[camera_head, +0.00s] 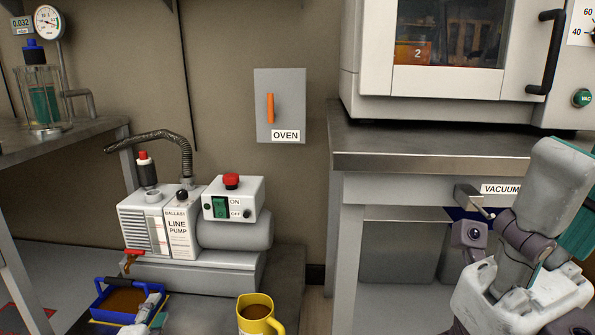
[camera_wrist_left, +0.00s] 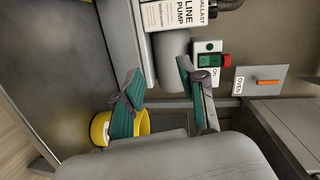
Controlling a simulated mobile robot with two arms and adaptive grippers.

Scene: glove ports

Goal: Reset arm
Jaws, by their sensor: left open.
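The line pump (camera_head: 185,222) stands low at left, with a blue tray (camera_head: 98,307) and yellow jug (camera_head: 262,318) in front. The oven switch (camera_head: 280,105) is on the wall. A steel bench (camera_head: 430,150) carries the oven.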

